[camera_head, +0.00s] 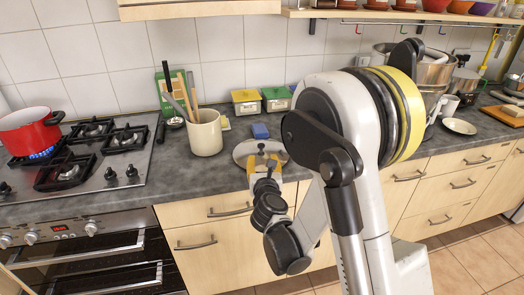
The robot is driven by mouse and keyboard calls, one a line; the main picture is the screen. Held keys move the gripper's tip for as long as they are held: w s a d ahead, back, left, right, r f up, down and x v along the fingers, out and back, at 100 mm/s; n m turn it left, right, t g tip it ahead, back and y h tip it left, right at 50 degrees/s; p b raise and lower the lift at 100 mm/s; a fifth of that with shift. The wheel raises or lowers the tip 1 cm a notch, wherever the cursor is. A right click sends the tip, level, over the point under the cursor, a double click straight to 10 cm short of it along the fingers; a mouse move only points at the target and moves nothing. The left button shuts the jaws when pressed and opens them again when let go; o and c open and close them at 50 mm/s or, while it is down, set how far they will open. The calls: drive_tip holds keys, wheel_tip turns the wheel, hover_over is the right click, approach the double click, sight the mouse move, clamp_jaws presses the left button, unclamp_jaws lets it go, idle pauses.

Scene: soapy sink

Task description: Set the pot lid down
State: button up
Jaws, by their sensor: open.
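The pot lid (242,150) is a round grey metal disc. It appears to lie flat on the grey countertop (185,178), close to its front edge, left of my arm. My gripper (262,155) has yellow fingers and is open over the lid's middle and front part. The fingers and wrist hide part of the lid, including where a knob may be. I cannot tell whether the fingers touch it.
A blue sponge (260,130) lies just behind the lid. A cream utensil crock (205,136) stands to the left. Beyond it, a red pot (30,130) sits over a lit burner. Yellow and green containers (246,102) stand behind. My arm hides much counter on the right.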

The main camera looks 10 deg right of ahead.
drive_tip(key=shift+s+r, duration=0.1)
drive_tip(key=shift+s, duration=0.3)
drive_tip(key=s+d+r+m+g, duration=0.25)
drive_tip(key=s+m, duration=0.35)
drive_tip(key=m, duration=0.3)
drive_tip(key=s+d+r+m+g, duration=0.2)
drive_tip(key=s+d+r+m, duration=0.3)
drive_tip(key=m, duration=0.4)
drive_tip(key=s+a+f+m+g+y, duration=0.1)
drive_tip(key=s+a+m+g, duration=0.1)
drive_tip(key=s+m, duration=0.6)
drive_tip(key=s+a+f+m+g+y, duration=0.1)
drive_tip(key=s+a+m+g+y, duration=0.1)
drive_tip(key=s+m, duration=0.6)
drive_tip(key=s+a, duration=0.1)
drive_tip(key=s, duration=0.2)
drive_tip(key=shift+s+a, duration=0.3)
drive_tip(key=shift+s, duration=0.05)
drive_tip(key=shift+f, duration=0.1)
